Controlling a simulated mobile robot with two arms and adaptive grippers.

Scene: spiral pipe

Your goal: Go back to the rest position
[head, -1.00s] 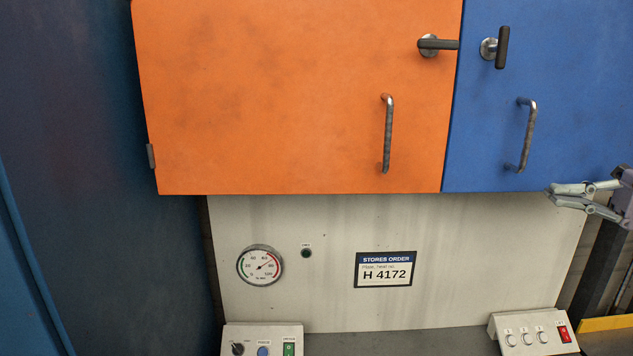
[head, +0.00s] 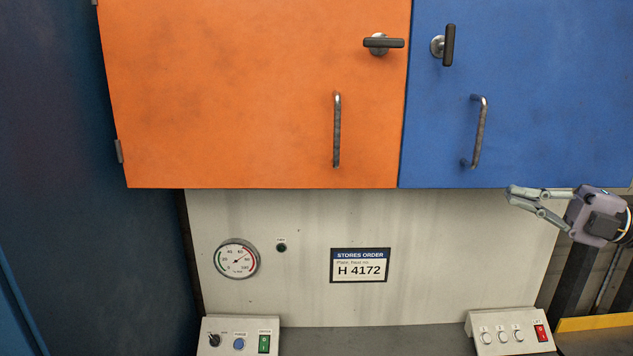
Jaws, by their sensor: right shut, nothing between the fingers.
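My right gripper (head: 511,193) comes in from the right, just under the lower edge of the blue cabinet door (head: 560,95). Its fingers point left, are shut and hold nothing. It appears clear of the door handles, though I cannot tell its exact distance from the door. My left gripper is not in view.
The orange door (head: 230,90) has a horizontal latch (head: 384,43) and a bar handle (head: 337,130). The blue door has an upright latch (head: 448,45) and bar handle (head: 480,132). Below are a gauge (head: 236,259), a sign (head: 359,265) and two switch boxes (head: 240,336) (head: 508,331).

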